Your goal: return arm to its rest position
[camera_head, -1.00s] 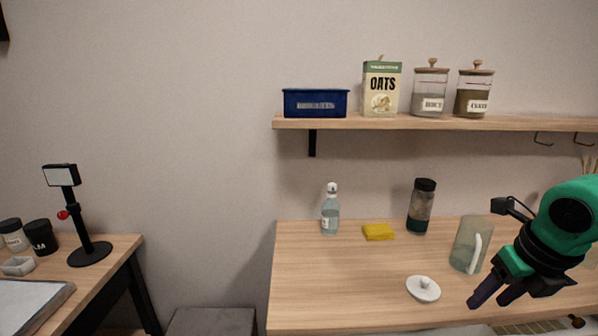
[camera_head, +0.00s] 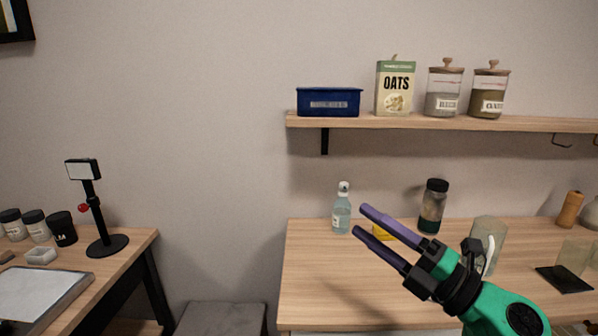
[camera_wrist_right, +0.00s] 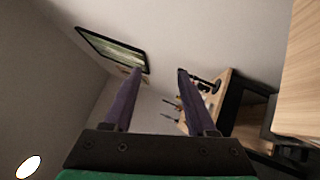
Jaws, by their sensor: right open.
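My right gripper (camera_head: 358,219) is open and empty in the head view, raised in front of the wooden counter (camera_head: 315,275), with its purple fingers pointing up and left. Its fingers partly cover the yellow sponge (camera_head: 384,236). In the right wrist view the two purple fingers (camera_wrist_right: 155,75) stand apart with nothing between them. They point toward the wall and the side table. My left gripper is not in view.
A clear bottle (camera_head: 341,212), a dark-lidded shaker (camera_head: 433,208) and a glass pitcher (camera_head: 489,240) stand on the counter. The shelf (camera_head: 420,122) above holds several containers. A side table (camera_head: 115,265) with a black stand (camera_head: 97,215) is at left.

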